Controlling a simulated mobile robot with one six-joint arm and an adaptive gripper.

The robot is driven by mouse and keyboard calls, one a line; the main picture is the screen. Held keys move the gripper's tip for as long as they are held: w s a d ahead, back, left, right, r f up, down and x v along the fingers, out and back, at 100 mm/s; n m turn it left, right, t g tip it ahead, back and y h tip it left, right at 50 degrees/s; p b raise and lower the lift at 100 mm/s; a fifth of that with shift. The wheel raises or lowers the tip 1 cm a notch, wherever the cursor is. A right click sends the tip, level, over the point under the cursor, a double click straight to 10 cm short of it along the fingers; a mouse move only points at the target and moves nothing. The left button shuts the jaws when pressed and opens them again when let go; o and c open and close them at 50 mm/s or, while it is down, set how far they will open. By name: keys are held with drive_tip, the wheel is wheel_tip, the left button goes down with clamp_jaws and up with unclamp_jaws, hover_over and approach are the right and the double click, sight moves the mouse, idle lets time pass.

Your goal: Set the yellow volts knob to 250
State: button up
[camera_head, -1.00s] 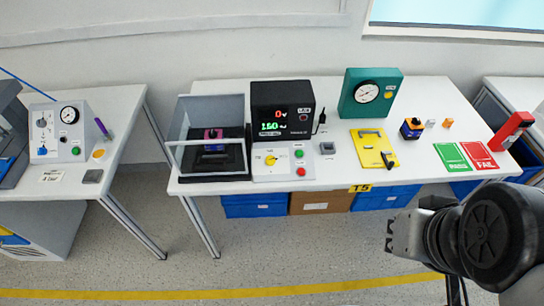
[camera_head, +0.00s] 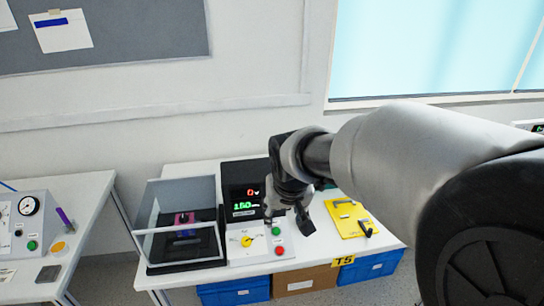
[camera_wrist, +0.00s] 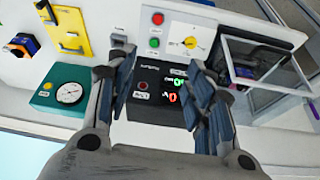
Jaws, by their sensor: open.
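The yellow volts knob (camera_head: 246,241) sits on the pale sloped front panel of the black tester (camera_head: 240,178), and it also shows in the wrist view (camera_wrist: 190,43). Its pointer setting is too small to read. The tester shows a red 0 and a green number that looks like 150. My gripper (camera_head: 288,222) is open and empty, over the right part of the tester, to the right of the knob and apart from it. In the wrist view my gripper's spread fingers (camera_wrist: 157,62) frame the black display face, with the knob beyond the right fingertip.
Green (camera_head: 276,231) and red (camera_head: 279,250) buttons sit right of the knob. A clear-walled box (camera_head: 180,215) stands close on the tester's left. A yellow plate with handles (camera_head: 345,217) lies to the right. A teal gauge box (camera_wrist: 50,92) shows in the wrist view.

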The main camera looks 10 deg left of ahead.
drive_tip(key=n, duration=0.1)
approach(246, 240)
drive_tip(key=b+x, duration=0.6)
drive_tip(key=x, duration=0.2)
drive_tip(key=shift+w+f, duration=0.1)
drive_tip(key=shift+f, duration=0.25)
drive_tip(key=shift+c, duration=0.5)
drive_tip(key=c, duration=1)
